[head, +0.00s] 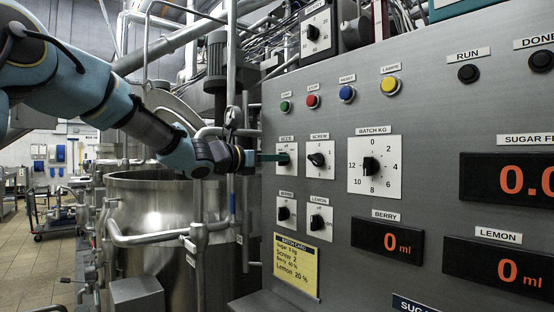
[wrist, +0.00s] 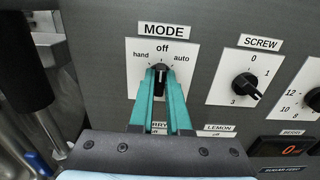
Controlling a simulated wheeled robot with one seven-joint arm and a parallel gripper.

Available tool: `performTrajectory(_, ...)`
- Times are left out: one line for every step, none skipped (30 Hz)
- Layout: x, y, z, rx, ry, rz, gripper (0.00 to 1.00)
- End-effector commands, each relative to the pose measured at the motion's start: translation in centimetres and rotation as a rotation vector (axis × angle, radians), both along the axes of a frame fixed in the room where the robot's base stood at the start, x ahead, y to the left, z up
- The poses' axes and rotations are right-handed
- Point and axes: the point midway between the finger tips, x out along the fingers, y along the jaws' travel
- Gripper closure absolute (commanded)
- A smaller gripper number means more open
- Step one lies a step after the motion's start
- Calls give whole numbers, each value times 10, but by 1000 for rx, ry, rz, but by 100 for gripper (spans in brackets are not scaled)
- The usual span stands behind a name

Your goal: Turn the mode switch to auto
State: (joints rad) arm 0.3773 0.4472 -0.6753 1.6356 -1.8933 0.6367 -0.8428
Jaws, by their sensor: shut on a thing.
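The mode switch (wrist: 160,68) is a black knob on a white plate marked hand, off and auto, under a MODE label. Its pointer looks to be straight up at off; auto is to the upper right of it. My gripper (wrist: 160,76) has its two teal fingers on either side of the knob, shut on it. The fingers hide the lower part of the knob and plate. In the head view, my gripper (head: 276,157) reaches the mode switch plate (head: 292,150) from the left, and the knob is mostly hidden.
The screw knob (head: 316,159) is just right of the mode switch, with the batch dial (head: 371,167) beyond. The berry knob (head: 284,213) and lemon knob (head: 317,222) are below. Coloured buttons sit above. A steel mixer vessel (head: 160,215) and pipes stand left of the panel.

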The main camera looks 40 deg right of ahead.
Motion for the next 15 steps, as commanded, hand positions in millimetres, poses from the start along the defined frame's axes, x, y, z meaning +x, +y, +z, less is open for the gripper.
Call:
performTrajectory(0, 0, -1, 0, -3, 0, 100)
performTrajectory(0, 0, -1, 0, -6, 0, 100)
performTrajectory(0, 0, -2, -1, -12, 0, 100)
performTrajectory(0, 0, -2, -1, -18, 1, 100)
performTrajectory(0, 0, -3, -2, -26, 1, 100)
performTrajectory(0, 0, -4, -2, -38, 1, 100)
performTrajectory(0, 0, -4, -3, -50, 1, 100)
performTrajectory(0, 0, -5, -4, -64, 1, 100)
performTrajectory(0, 0, -5, -6, -84, 1, 100)
performTrajectory(0, 0, -6, -7, -102, 2, 100)
performTrajectory(0, 0, -6, -7, -121, 1, 100)
performTrajectory(0, 0, -7, -10, -149, 2, 100)
performTrajectory(0, 0, -7, -11, -172, 2, 100)
performTrajectory(0, 0, -8, -13, -195, 1, 100)
performTrajectory(-1, 0, -8, -15, -227, 1, 100)
